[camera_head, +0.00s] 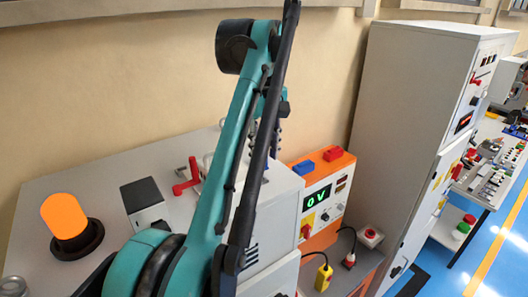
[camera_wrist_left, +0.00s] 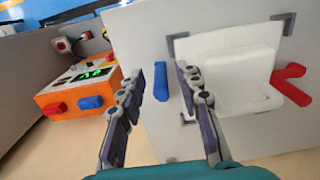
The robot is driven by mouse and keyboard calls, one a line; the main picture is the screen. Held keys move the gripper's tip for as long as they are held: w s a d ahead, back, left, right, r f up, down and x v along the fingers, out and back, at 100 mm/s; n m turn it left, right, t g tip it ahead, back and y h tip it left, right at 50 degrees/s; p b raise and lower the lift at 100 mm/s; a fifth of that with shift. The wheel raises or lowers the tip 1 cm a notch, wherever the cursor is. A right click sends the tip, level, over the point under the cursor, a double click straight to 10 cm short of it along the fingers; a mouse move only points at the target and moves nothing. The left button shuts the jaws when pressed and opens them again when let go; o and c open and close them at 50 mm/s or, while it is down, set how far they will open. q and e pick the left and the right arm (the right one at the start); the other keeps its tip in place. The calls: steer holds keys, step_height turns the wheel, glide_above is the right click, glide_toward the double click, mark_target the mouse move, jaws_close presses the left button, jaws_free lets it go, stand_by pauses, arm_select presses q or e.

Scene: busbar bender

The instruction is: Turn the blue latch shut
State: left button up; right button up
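The blue latch (camera_wrist_left: 161,82) is a short bar on the pale machine surface in the left wrist view, lying nearly upright in the picture. My left gripper (camera_wrist_left: 157,76) is open, with one dark finger on each side of the latch and visible gaps on both sides. Whether the fingertips have reached the latch's height is hard to tell. A white cover (camera_wrist_left: 238,82) sits right of the latch, with a red handle (camera_wrist_left: 290,84) beyond it. In the head view the latch is hidden behind my teal arm. My right gripper is in neither view.
An orange box (camera_head: 322,192) with a 0 V display stands beside the machine, with red and blue blocks on top. An orange lamp (camera_head: 62,217) and a dark-topped box (camera_head: 144,201) stand on the machine's top. A tall grey cabinet (camera_head: 408,115) rises at the right.

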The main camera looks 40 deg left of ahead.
arm_select(q)
steer(key=shift+s, duration=0.1)
steer(key=shift+c, duration=1.1)
steer(key=c, duration=0.5)
steer(key=shift+a, duration=0.15)
jaws_close()
steer(key=shift+s+a+m, duration=0.15)
steer(key=shift+s+m, duration=0.05)
steer(key=shift+m, duration=0.45)
steer(key=shift+s+a+m, duration=0.1)
steer(key=shift+s+m, duration=0.1)
steer(key=shift+m, duration=0.45)
steer(key=shift+s+a+m, duration=0.25)
steer(key=shift+m, duration=0.55)
steer(key=shift+s+a+m, duration=0.2)
steer(key=shift+m, duration=0.6)
